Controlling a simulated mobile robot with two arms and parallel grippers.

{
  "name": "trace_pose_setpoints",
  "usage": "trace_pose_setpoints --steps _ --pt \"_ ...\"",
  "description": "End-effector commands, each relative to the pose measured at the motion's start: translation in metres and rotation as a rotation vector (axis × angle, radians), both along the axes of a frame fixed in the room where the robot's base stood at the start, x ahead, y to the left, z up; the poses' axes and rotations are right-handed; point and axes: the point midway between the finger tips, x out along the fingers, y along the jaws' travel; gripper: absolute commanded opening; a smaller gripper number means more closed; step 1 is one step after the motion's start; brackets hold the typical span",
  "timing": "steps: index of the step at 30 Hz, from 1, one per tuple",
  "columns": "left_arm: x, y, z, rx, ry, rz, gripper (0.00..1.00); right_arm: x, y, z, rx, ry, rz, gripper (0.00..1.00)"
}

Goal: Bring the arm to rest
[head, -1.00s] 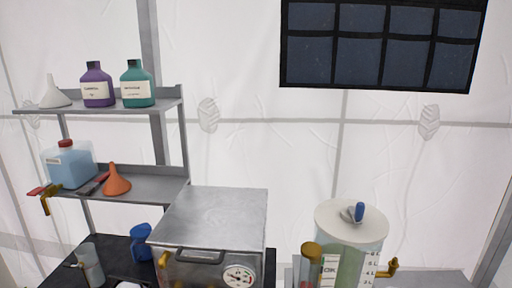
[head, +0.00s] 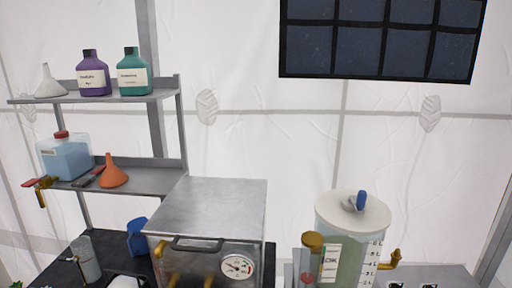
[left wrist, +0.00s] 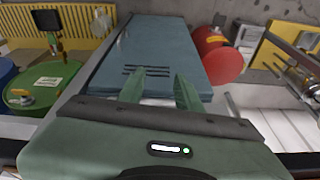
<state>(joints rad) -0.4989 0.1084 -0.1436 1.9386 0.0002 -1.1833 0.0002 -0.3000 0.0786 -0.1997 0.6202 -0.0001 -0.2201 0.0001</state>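My left gripper (left wrist: 160,82) shows in the left wrist view as two green fingers with a gap between them. It is open, and nothing is between the fingers. Beyond the fingertips is a blue-grey flat panel (left wrist: 160,45) with dark slots; I cannot tell how far off it is. Neither gripper shows in the head view, and my right gripper is in no view.
In the head view, a shelf (head: 150,181) holds bottles and funnels at left. A metal box with a gauge (head: 215,215) and a lidded tank (head: 352,225) stand in front. The left wrist view shows a green drum (left wrist: 45,88) and a red cylinder (left wrist: 217,57).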

Motion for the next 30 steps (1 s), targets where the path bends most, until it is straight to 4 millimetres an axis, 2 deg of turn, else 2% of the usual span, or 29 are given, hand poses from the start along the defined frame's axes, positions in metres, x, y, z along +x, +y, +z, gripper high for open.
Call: trace_pose_setpoints --steps 1,5,6,9,12,15,18,21,24,30 --pt "-0.005 0.000 -0.038 0.003 0.017 -0.002 0.34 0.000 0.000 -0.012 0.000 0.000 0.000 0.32" --pt "-0.027 0.003 -0.133 0.006 0.052 -0.008 0.34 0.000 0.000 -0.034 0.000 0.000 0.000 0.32" --pt "-0.038 0.005 -0.162 0.007 0.062 -0.010 0.34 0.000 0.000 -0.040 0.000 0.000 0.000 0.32" --pt "-0.070 0.009 -0.228 0.010 0.089 -0.016 0.34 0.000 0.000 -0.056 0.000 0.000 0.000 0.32" --pt "-0.108 0.016 -0.283 0.014 0.113 -0.021 0.34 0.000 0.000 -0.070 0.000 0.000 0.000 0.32" --pt "-0.144 0.023 -0.321 0.016 0.131 -0.026 0.34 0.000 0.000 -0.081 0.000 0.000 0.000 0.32" --pt "-0.173 0.028 -0.344 0.019 0.146 -0.030 0.34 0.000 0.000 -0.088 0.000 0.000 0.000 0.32" --pt "-0.190 0.032 -0.355 0.021 0.152 -0.033 0.34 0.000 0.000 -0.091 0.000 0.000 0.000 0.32" --pt "-0.197 0.033 -0.358 0.021 0.154 -0.034 0.34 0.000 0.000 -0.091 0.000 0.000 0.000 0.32" --pt "-0.198 0.034 -0.357 0.021 0.154 -0.034 0.34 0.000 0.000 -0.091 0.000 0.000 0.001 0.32"
